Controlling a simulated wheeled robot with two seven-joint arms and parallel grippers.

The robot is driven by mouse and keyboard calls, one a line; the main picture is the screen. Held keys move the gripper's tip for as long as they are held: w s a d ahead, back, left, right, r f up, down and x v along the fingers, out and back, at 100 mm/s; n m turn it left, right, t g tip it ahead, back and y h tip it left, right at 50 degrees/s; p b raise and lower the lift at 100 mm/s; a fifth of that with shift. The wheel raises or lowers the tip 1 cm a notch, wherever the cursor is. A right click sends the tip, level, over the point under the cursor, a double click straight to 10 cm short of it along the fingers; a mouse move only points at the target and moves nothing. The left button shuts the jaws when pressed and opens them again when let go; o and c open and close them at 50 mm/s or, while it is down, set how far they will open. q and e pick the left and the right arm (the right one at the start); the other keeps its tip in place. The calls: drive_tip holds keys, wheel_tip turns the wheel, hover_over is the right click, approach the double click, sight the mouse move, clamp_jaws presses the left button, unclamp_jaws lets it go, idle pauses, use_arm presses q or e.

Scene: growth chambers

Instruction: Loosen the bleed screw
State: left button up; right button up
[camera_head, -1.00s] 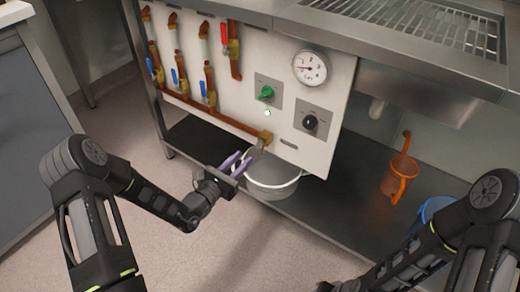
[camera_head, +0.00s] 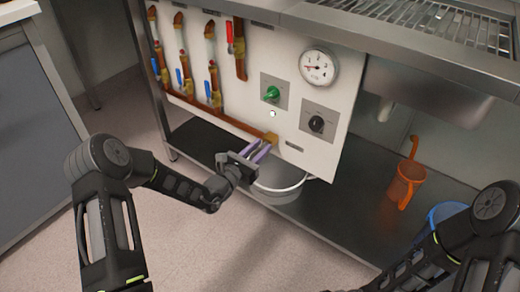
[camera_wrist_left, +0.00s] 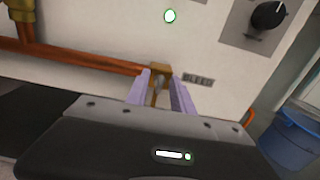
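The brass bleed fitting (camera_head: 271,138) sits at the right end of the copper pipe, low on the white panel. In the left wrist view the fitting (camera_wrist_left: 159,70) is beside a "BLEED" label (camera_wrist_left: 198,78). A small part below it, likely the bleed screw (camera_wrist_left: 157,84), shows between the fingers. My left gripper (camera_head: 262,147) has purple fingers pointing up at the fitting. In the left wrist view the fingers stand apart, one either side of that part, with a gap visible; I see no clear contact. My right arm is at lower right, its fingers out of view.
A metal pot (camera_head: 282,194) stands on the dark lower shelf (camera_head: 335,215) under the fitting. An orange jug (camera_head: 405,184) and a blue bucket (camera_head: 443,213) are at right.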

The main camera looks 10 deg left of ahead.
use_arm(q)
clamp_jaws()
idle(0.4)
use_arm(e)
drive_tip(key=shift+r, duration=0.15)
